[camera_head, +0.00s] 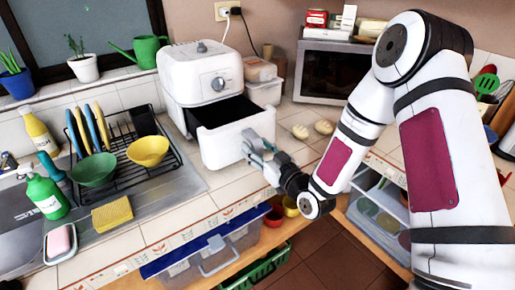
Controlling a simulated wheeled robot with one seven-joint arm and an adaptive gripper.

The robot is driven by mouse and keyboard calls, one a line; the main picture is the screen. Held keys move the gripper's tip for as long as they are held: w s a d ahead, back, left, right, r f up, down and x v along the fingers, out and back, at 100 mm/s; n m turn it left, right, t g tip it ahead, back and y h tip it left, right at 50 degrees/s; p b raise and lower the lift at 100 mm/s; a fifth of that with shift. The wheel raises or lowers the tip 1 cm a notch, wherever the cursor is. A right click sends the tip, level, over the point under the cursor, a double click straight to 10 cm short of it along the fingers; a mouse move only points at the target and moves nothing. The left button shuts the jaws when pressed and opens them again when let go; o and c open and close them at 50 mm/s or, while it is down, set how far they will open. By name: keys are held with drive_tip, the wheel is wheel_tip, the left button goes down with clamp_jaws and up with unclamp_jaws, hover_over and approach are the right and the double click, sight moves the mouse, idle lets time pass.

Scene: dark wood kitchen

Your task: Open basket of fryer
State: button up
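The white air fryer (202,82) stands on the tiled counter, left of the microwave. Its basket (236,131) is pulled out toward the front, and its dark inside shows from above. My gripper (254,145) is at the front face of the basket, on its right part. The fingers cover the place where a handle could be, so I cannot tell if they hold it. The fingertips are small and overlap the white front, and their gap is not clear.
A dish rack (125,155) with bowls and plates stands left of the fryer. A microwave (332,72) is at the back right. Clear containers (264,90) sit right of the fryer, and two pale buns (312,129) lie on the counter. Some tiled counter in front of the basket is clear.

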drive_tip(key=v, duration=0.7)
drive_tip(key=shift+s+d, duration=0.15)
drive_tip(key=shift+s, duration=0.1)
drive_tip(key=shift+w, duration=0.1)
drive_tip(key=s+d+r+m+g+h, duration=0.2)
drive_tip(key=s+d+r+g+h, duration=0.25)
drive_tip(key=d+r+h, duration=0.6)
drive_tip(key=s+d+r+m+g, duration=0.2)
drive_tip(key=s+r+g, duration=0.1)
drive_tip(key=s, duration=0.9)
drive_tip(key=s+d+r+m+g, duration=0.2)
drive_tip(key=s+r+g, duration=0.1)
drive_tip(key=s, duration=1)
drive_tip(key=shift+r+m, duration=0.4)
drive_tip(key=shift+r, duration=0.25)
